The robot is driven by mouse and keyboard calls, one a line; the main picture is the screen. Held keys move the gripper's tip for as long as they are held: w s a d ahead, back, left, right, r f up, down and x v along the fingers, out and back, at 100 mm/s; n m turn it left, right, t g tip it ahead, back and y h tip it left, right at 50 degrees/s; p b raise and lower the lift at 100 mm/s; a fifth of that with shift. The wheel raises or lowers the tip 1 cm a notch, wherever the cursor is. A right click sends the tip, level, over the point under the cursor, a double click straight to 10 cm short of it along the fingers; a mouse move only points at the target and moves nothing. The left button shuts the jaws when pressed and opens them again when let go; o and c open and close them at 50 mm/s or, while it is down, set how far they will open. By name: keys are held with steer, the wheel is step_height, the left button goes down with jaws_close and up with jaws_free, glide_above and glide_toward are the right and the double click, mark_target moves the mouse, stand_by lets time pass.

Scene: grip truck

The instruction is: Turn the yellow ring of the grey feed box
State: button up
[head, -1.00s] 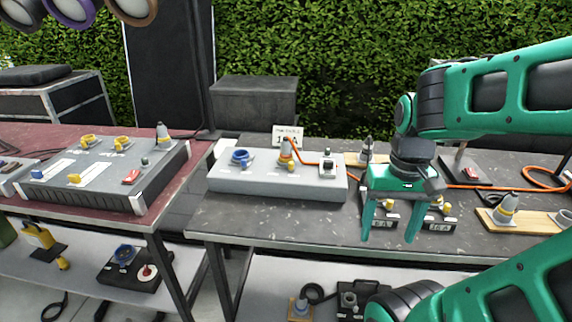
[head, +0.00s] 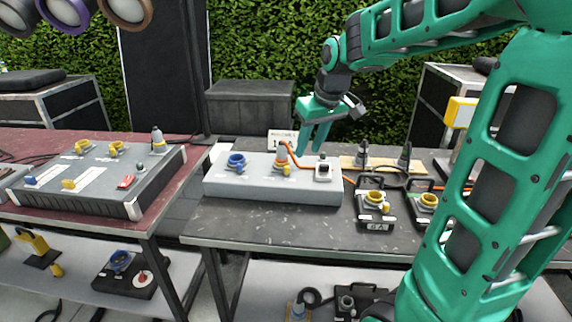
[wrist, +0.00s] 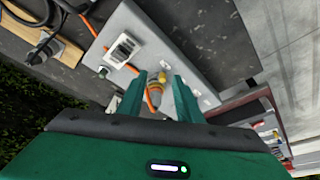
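The light grey feed box (head: 260,188) lies on the dark table. Near its middle stands an upright grey-and-orange plug (head: 281,154) with a yellow ring (head: 281,167) at its base. An orange cable leaves the plug top. My gripper (head: 309,150) points down above the back right part of the box, right of the plug. It is open and empty. In the wrist view the plug (wrist: 155,94) shows between my spread fingers (wrist: 157,92), beyond their tips; I cannot tell the exact gap. The yellow ring (wrist: 162,77) is partly visible there.
Small black boxes (head: 376,208) with yellow rings stand to the right. The orange cable runs right along the table. A larger grey console (head: 100,175) is on the red table.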

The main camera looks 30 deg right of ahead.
mark_target(287, 166)
steer(key=shift+n, duration=0.5)
steer(key=w+f, duration=0.2)
steer(key=f, duration=0.1)
steer(key=w+a+f, duration=0.1)
steer(key=w+f, duration=0.2)
steer(key=w+a+f, duration=0.1)
steer(key=w+f, duration=0.1)
steer(key=f, duration=0.1)
steer(key=shift+w, duration=0.4)
jaws_close()
